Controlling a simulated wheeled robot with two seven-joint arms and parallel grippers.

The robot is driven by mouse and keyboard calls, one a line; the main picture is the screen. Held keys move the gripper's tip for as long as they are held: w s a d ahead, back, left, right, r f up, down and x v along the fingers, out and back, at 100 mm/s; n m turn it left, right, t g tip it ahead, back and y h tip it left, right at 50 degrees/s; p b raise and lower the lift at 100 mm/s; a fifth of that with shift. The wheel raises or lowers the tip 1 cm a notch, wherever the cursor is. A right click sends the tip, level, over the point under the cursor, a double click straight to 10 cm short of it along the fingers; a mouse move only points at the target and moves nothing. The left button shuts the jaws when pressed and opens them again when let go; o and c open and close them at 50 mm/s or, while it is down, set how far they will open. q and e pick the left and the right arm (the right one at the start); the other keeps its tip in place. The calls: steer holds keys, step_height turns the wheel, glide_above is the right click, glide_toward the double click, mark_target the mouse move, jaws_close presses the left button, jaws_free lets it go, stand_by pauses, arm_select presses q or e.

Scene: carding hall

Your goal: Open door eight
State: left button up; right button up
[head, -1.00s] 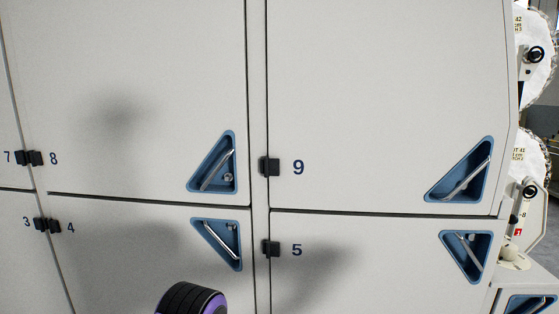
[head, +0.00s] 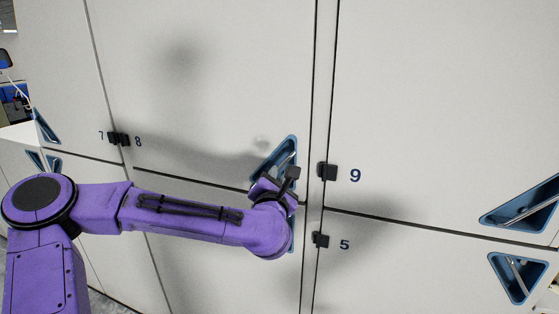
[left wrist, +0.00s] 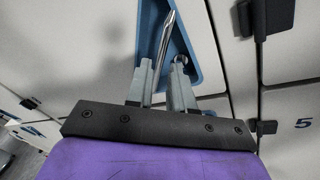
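Door eight (head: 225,75) is a pale grey panel, shut flush, with its number beside a black fitting at its lower left. Its blue triangular recess (head: 289,145) is at its lower right corner. A slanted metal handle bar (left wrist: 166,42) crosses that recess in the left wrist view. My left gripper (head: 285,177) is at the recess, partly hiding it in the head view. In the left wrist view its fingers (left wrist: 162,68) are apart, with the bar showing between them, close to the left finger; I cannot tell whether they touch. My right gripper is not in view.
Door nine (head: 440,90) is to the right and door five (head: 420,265) below it, both shut. Black fittings (head: 327,172) stick out just right of my left gripper. Other recessed handles (head: 520,207) are farther right.

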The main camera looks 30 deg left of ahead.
mark_target(280, 169)
arm_select(q)
steer(key=p+x, duration=0.2)
steer(key=x, duration=0.4)
steer(key=shift+w, duration=0.1)
jaws_close()
steer(key=shift+f, duration=0.1)
